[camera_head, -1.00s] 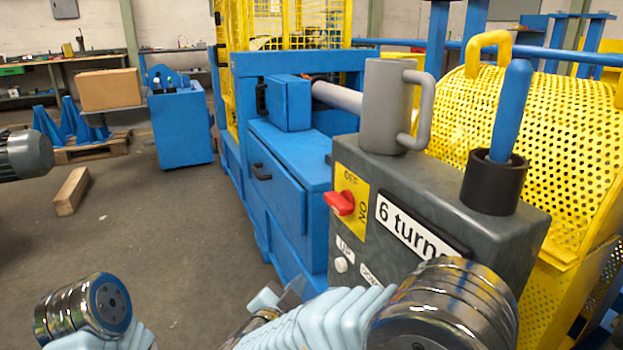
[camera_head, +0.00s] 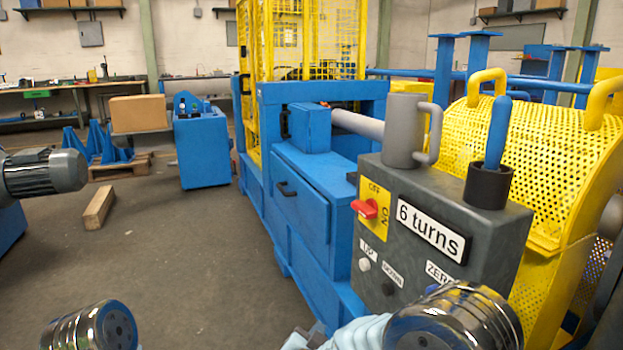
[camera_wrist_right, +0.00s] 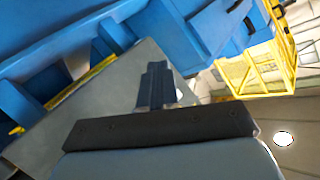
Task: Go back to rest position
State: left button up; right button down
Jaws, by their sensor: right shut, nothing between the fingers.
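My right gripper (camera_wrist_right: 156,82) is shut and empty in the right wrist view, its dark fingers together. In the head view only a bit of it (camera_head: 316,332) shows at the bottom edge, in front of the blue machine (camera_head: 308,235) and left of the grey control box (camera_head: 490,240). My right arm's shiny joint covers the lower part of that box. My left arm's shiny joint shows at the bottom left, and my left gripper is out of view.
The box carries a red switch (camera_head: 364,209), a "6 turns" label (camera_head: 432,230), a grey mug-shaped part (camera_head: 402,130) and a blue handle (camera_head: 497,132). A yellow perforated guard (camera_head: 540,150) stands at right. A wood block (camera_head: 99,207) lies on open floor at left.

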jog(key=s+d+f+n+g+y+p, duration=0.2)
jog(key=s+d+f+g, duration=0.15)
jog(key=f, duration=0.55)
jog(key=s+d+f+n+g+y+p, duration=0.2)
jog(key=d+f+n+g, duration=0.15)
jog(key=f, duration=0.45)
jog(key=s+d+f+g+y+p, duration=0.1)
jog(key=s+f+g+y, duration=0.1)
jog(key=s, duration=0.7)
jog(key=s+d+f+n+g+y, duration=0.1)
jog(key=s+f+g, duration=0.3)
jog(key=s, duration=0.5)
jog(key=shift+d+f+y+p, duration=0.35)
jog(key=shift+d+f+y, duration=0.15)
jog(key=shift+d+f, duration=0.25)
jog(key=shift+r+n, duration=0.1)
jog(key=shift+n, duration=0.15)
